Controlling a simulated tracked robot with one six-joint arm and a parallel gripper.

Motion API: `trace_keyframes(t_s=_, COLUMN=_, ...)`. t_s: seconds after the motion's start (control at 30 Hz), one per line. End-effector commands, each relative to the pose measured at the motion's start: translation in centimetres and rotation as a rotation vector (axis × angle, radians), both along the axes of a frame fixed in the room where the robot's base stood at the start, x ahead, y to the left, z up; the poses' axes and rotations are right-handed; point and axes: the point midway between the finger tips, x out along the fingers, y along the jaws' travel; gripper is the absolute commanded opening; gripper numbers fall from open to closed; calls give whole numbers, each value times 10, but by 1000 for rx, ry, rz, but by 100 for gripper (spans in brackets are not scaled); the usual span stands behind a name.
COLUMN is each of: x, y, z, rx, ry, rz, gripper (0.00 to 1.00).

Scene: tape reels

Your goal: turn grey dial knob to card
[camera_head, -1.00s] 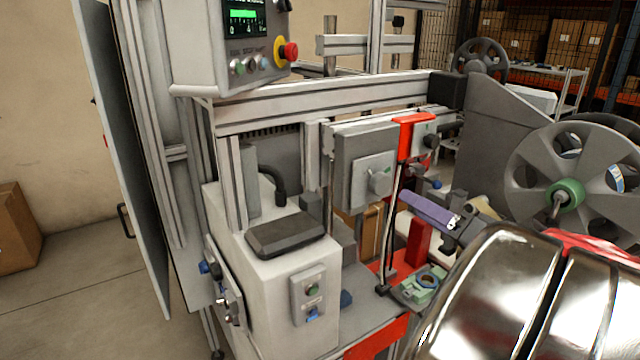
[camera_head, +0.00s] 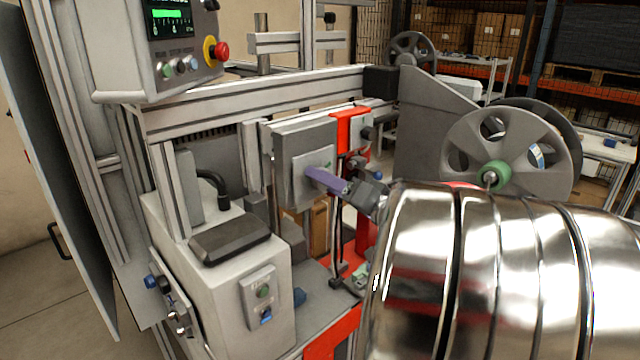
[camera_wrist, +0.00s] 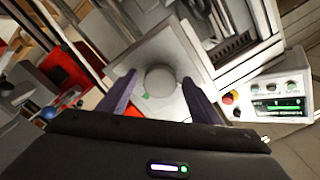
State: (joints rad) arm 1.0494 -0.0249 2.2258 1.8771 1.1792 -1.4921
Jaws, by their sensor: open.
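The grey dial knob (camera_wrist: 160,80) is a round knob on a light square plate (camera_wrist: 181,52) in the wrist view. A small green mark (camera_wrist: 145,96) shows on the plate beside its lower left. My gripper (camera_head: 318,177) has purple fingers and is at the plate (camera_head: 304,190) in the head view, where it hides the knob. In the wrist view the fingers are open, one on each side of the knob, with visible gaps. I cannot tell whether the tips reach its depth. No readable card label shows.
A control box (camera_head: 170,50) with a red stop button (camera_head: 221,51) hangs at upper left. A grey beam (camera_head: 260,103) runs above the plate. A large reel (camera_head: 505,155) stands at right.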

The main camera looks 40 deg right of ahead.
Motion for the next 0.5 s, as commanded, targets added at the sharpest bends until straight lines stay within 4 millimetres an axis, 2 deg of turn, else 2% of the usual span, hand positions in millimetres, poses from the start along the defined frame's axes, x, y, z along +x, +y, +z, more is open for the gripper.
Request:
trace_keyframes(t_s=0.3, x=2, y=0, z=0, rx=0, ry=0, rz=0, gripper=58)
trace_keyframes(t_s=0.5, x=2, y=0, z=0, rx=0, ry=0, rz=0, gripper=44)
